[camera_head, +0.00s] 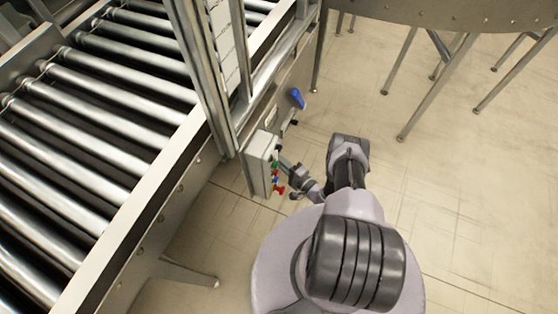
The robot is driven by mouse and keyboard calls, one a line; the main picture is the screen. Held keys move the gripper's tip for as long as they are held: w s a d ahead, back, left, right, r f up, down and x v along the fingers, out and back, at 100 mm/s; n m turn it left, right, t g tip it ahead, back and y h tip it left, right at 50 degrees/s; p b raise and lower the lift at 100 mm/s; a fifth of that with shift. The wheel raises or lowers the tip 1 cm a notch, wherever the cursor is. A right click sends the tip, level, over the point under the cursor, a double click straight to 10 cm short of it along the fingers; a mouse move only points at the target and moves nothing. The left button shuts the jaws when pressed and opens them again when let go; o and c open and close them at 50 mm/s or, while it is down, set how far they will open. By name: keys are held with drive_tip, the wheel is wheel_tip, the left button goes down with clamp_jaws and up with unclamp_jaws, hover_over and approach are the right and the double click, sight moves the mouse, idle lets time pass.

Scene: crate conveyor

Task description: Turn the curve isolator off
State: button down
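A grey control box (261,160) is fixed to the side of the conveyor frame. Its face carries small green, red and blue parts, with a red handle-like part (280,190) low down. Above and behind it on the frame are a dark lever-like part (290,122) and a blue handle (297,98). I cannot tell which of these is the curve isolator, and no label is readable. My gripper (289,168) is close to the right of the box's face. It is small and dark here, so its fingers and any contact are unclear.
A straight roller conveyor (100,110) fills the left, with an upright metal post (199,75) beside the box. A curved conveyor section (430,14) on thin legs stands at the top right. A floor foot (188,273) juts out at lower left. Floor at right is clear.

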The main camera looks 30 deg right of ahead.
drive_tip(key=shift+f+n+b, duration=0.3)
drive_tip(key=shift+n+b, duration=0.15)
drive_tip(key=shift+n, duration=0.05)
drive_tip(key=shift+n+t, duration=0.3)
drive_tip(key=c, duration=1.3)
unclamp_jaws()
drive_tip(key=shift+c, duration=0.2)
drive_tip(key=v, duration=1.7)
drive_tip(key=shift+s+b, duration=0.25)
drive_tip(key=shift+b, duration=0.15)
drive_tip(key=shift+r, duration=0.1)
